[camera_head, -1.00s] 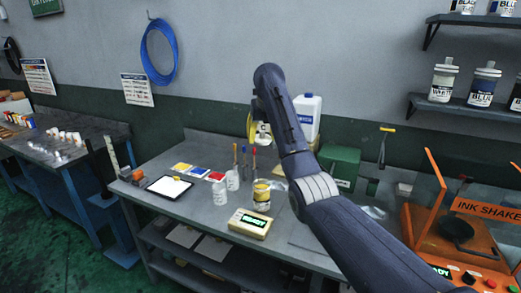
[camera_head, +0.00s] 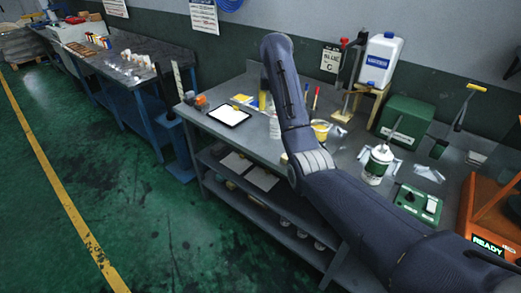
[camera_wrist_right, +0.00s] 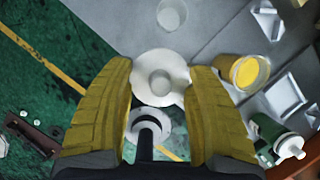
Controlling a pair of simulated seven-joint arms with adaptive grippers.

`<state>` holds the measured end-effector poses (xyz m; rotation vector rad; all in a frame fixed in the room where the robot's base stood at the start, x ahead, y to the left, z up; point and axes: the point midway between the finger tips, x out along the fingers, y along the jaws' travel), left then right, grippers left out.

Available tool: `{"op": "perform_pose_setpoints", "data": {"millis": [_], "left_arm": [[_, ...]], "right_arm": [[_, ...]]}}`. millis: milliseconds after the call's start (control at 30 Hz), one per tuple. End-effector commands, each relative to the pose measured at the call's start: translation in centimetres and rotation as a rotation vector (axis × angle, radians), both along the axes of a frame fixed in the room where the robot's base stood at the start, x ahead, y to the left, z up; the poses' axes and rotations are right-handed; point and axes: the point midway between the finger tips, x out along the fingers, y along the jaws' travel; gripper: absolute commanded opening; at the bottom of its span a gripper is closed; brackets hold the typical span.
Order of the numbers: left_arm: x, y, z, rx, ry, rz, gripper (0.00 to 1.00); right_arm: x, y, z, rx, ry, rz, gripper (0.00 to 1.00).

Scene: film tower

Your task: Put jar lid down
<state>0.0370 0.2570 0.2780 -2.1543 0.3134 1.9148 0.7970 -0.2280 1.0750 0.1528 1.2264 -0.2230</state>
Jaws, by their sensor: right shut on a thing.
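The jar lid (camera_wrist_right: 160,72) is a pale, round disc with a raised middle, between the yellow fingers in the right wrist view. My right gripper (camera_wrist_right: 160,95) is shut on it, with one finger on each side. In the head view my forearm hides most of my right gripper (camera_head: 263,101); only a bit of yellow shows at its left, over the bench, and the lid cannot be made out. An open jar of yellow ink (camera_head: 320,130) stands right of the forearm; it also shows in the right wrist view (camera_wrist_right: 241,73). My left gripper is not in view.
A white tablet (camera_head: 229,115) lies on the grey bench, left of my arm. A white cup (camera_head: 275,127) is partly hidden by the forearm. A white-and-green container (camera_head: 377,165) and a green box (camera_head: 405,122) stand at right. An orange machine (camera_head: 497,215) is far right.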

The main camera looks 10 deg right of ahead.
Motion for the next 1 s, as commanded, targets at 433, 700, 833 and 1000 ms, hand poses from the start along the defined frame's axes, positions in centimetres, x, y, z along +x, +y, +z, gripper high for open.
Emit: {"op": "perform_pose_setpoints", "data": {"millis": [433,700,833,1000], "left_arm": [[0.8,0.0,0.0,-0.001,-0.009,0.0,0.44],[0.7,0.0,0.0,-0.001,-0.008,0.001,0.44],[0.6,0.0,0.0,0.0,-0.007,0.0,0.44],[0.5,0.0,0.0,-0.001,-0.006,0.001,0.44]], "right_arm": [[-0.1,-0.2,-9.3,0.0,0.014,-0.012,0.23],[-0.1,-0.1,-13.9,0.0,0.012,-0.01,0.23],[0.0,-0.1,-15.1,0.001,0.011,-0.009,0.23],[0.0,-0.1,-15.7,0.001,0.011,-0.01,0.23]]}}
